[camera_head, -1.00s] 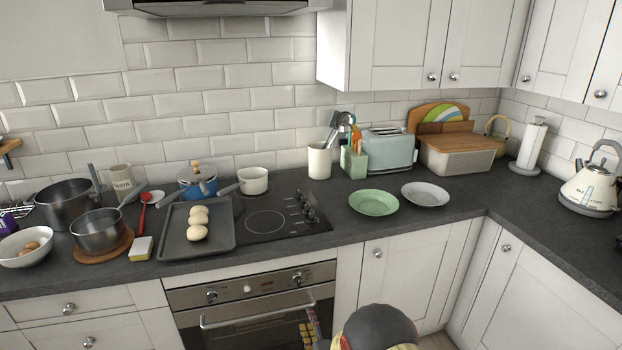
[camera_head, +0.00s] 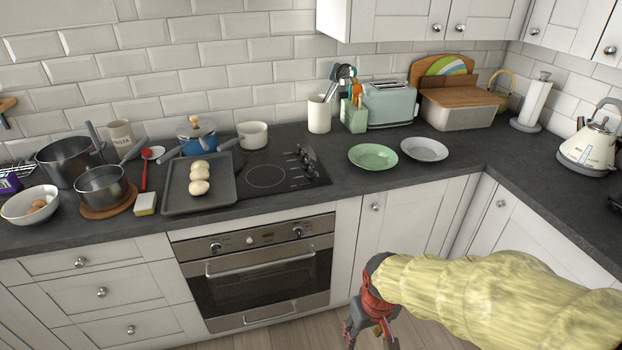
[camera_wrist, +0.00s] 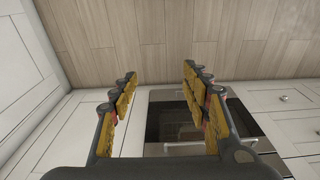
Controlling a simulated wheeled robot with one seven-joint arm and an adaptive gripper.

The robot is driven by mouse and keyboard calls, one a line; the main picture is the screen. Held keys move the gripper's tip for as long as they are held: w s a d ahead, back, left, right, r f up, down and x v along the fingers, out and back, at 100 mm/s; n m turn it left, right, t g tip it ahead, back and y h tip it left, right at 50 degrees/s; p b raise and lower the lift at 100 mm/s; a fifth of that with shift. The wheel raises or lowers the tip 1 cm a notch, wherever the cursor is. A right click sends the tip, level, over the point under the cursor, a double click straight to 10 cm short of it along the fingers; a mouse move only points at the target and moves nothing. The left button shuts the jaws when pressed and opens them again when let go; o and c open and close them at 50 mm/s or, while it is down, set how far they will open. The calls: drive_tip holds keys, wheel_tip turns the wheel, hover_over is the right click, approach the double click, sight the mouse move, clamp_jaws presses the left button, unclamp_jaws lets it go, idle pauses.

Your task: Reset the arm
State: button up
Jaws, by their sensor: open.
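My gripper (camera_head: 371,335) hangs low in front of the white cabinet doors, right of the oven, in the head view. It points down toward the wooden floor, and my arm in its yellow cover reaches in from the right. In the wrist view my gripper (camera_wrist: 158,85) shows two yellow-padded fingers spread wide apart with nothing between them. The oven (camera_wrist: 180,125) and the floor (camera_wrist: 170,35) show beyond the fingers.
The slate worktop (camera_head: 320,211) is above and behind my gripper. A green plate (camera_head: 373,157) and a grey plate (camera_head: 424,149) lie near its front edge. A baking tray (camera_head: 222,199) with several dough pieces is at the left. The floor ahead is clear.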

drive_tip(key=s+d+r+m+t, duration=0.1)
drive_tip(key=s+d+r, duration=0.1)
drive_tip(key=r, duration=0.5)
drive_tip(key=s+d+r+m+t+p, duration=0.1)
drive_tip(key=s+r, duration=0.3)
drive_tip(key=r, duration=0.4)
drive_tip(key=s+d+r+m+t+p, duration=0.1)
drive_tip(key=s+d+r+t, duration=0.1)
drive_tip(key=r, duration=0.6)
drive_tip(key=shift+s+d, duration=0.7)
drive_tip(key=shift+s, duration=0.15)
drive_tip(key=shift+r, duration=0.1)
drive_tip(key=shift+c, duration=0.4)
